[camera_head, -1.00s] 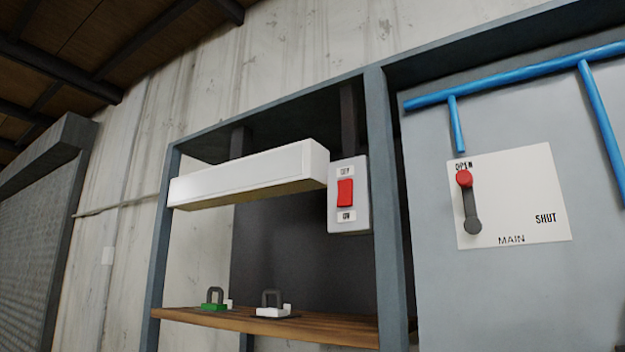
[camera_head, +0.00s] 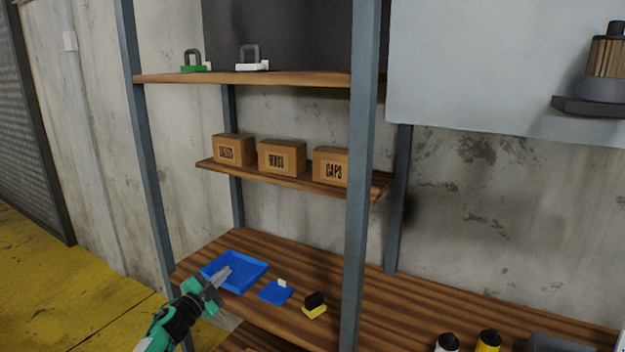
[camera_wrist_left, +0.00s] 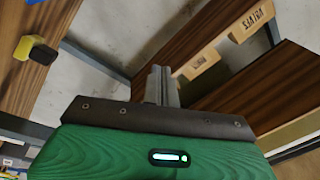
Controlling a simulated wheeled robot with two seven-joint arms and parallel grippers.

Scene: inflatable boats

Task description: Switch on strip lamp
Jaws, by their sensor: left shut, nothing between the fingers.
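The strip lamp and its red rocker switch are not in either view now. My left gripper (camera_head: 224,275) is shut and empty, seen in front of the blue tray (camera_head: 249,264) at the left end of the lower wooden shelf. The gap between gripper and tray is hard to judge. In the left wrist view the shut fingers (camera_wrist_left: 160,84) point towards the shelf frame, with nothing held. My right gripper is not in view.
Cardboard boxes (camera_head: 278,157) stand on a middle shelf (camera_head: 290,182). Two small locks, green (camera_head: 195,66) and white (camera_head: 252,64), sit on the upper shelf (camera_head: 300,79). A blue post (camera_head: 362,170) divides the rack. A blue pad (camera_head: 274,293) and a black-yellow block (camera_head: 314,305) lie below.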

